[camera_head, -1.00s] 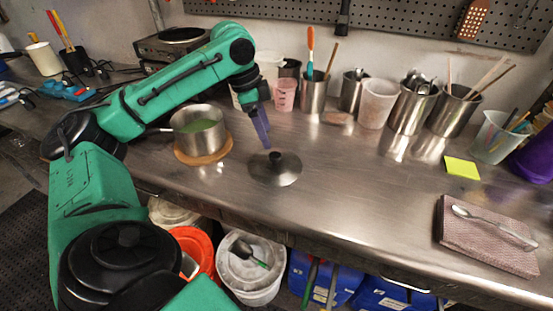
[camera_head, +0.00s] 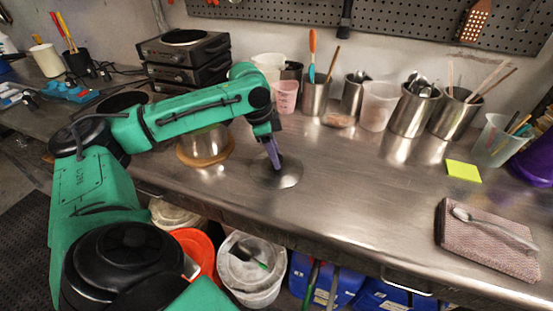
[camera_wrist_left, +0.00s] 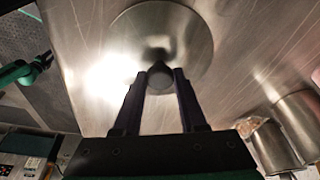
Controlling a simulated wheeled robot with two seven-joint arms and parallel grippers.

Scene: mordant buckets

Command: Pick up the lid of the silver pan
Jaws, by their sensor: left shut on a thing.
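The round metal lid (camera_head: 290,177) lies flat on the steel bench, to the right of the pan. My left gripper (camera_head: 276,163) points down at its centre. In the left wrist view the two fingers (camera_wrist_left: 160,82) are shut on the knob (camera_wrist_left: 158,76) of the lid (camera_wrist_left: 195,50). The silver pan (camera_head: 205,143) stands on a round wooden board (camera_head: 190,160); my left forearm hides much of the pan. My right gripper is not in view.
Cups and metal pots of utensils (camera_head: 415,110) line the back of the bench. A yellow note (camera_head: 463,170) and a folded cloth (camera_head: 480,240) with a spoon lie to the right. The bench (camera_head: 360,200) between is clear. Buckets (camera_head: 255,270) stand below the front edge.

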